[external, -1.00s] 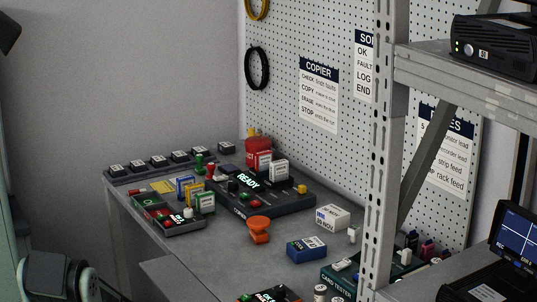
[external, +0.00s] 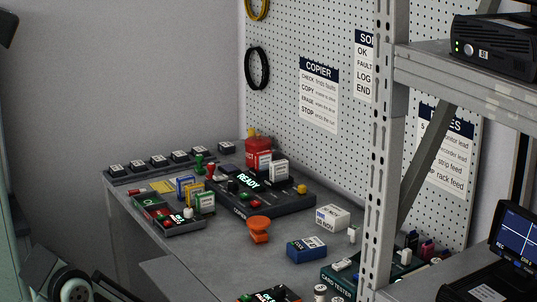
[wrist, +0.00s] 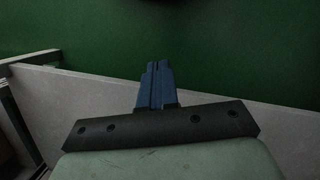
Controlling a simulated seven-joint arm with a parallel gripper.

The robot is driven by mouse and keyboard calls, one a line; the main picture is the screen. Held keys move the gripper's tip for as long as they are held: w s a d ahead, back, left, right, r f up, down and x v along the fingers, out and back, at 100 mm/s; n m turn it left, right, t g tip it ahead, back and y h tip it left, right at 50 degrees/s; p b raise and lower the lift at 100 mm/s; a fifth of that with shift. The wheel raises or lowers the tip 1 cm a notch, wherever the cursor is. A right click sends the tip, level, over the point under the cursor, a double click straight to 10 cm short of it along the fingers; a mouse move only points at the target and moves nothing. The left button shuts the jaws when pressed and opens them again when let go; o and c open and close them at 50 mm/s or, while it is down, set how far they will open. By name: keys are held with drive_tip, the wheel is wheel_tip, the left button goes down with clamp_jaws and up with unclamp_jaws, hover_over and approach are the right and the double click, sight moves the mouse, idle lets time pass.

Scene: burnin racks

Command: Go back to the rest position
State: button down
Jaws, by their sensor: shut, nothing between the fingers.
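In the wrist view my gripper (wrist: 158,72) points forward with its blue fingers together and nothing between them. Beneath it a pale grey panel edge and a dark green surface (wrist: 230,50) show. In the external view only part of my arm shows at the lower left corner; the gripper's fingers are not visible there. The grey workbench (external: 190,258) stands to the right of that arm part, apart from it.
The bench holds a copier (external: 270,199) with a lit READY display, an orange knob-shaped piece (external: 259,228), a blue box (external: 306,249), a white box (external: 332,217) and a card tester (external: 345,279). A metal rack post (external: 384,150) stands at right.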

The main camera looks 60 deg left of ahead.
drive_tip(key=s+d+r+m+g, duration=0.1)
drive_tip(key=s+d+r+g, duration=0.1)
drive_tip(key=s+d+r, duration=0.1)
drive_tip(key=s+d+r+m+g+y, duration=0.1)
drive_tip(key=s+d+r, duration=0.3)
drive_tip(key=s, duration=0.4)
drive_tip(key=shift+d+m+g+y, duration=0.3)
drive_tip(key=shift+d+m+g, duration=0.3)
drive_tip(key=shift+m, duration=0.1)
idle(1.5)
